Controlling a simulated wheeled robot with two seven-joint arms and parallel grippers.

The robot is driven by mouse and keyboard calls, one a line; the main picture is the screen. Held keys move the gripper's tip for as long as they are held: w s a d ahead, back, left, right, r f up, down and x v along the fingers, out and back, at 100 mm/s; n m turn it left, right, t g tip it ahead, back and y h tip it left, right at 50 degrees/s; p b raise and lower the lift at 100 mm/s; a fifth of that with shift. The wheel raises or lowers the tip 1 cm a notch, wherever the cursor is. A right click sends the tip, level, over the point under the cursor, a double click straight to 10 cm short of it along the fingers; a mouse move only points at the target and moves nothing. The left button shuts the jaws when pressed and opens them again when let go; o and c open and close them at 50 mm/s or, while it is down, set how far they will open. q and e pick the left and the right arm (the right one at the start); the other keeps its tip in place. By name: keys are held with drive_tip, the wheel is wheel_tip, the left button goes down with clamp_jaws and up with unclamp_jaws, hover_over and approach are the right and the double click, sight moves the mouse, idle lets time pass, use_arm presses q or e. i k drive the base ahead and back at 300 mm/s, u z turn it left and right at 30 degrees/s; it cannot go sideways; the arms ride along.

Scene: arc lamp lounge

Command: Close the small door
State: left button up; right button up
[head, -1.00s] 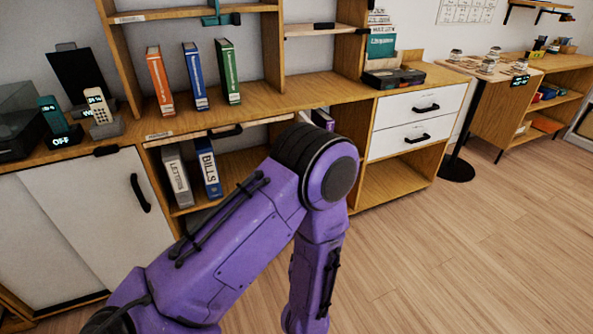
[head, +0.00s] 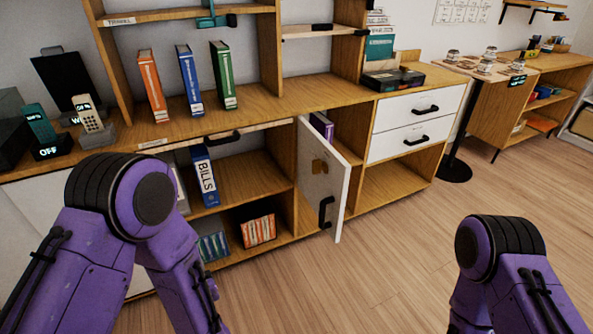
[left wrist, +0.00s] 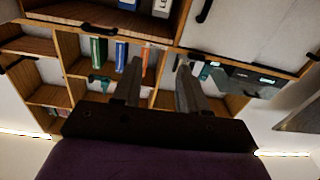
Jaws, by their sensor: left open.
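The small white door (head: 322,178) stands ajar at the front of the wooden cabinet, swung out towards the room. It has a black handle (head: 326,212) near its free edge and a brown fitting on its face. Purple books show behind it in the compartment. My left gripper shows in the left wrist view (left wrist: 160,66), with its two fingers apart and nothing between them. That view looks upside down, and I cannot make out the small door in it. In the head view only purple links of both my arms show; neither gripper is visible there.
White drawers (head: 417,122) sit right of the door. An open compartment with a BILLS binder (head: 205,177) and an orange book row (head: 258,230) lies left. Books and phones stand on the cabinet top. The wooden floor (head: 400,250) before the door is clear.

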sight(326, 191)
drive_tip(key=i, duration=1.55)
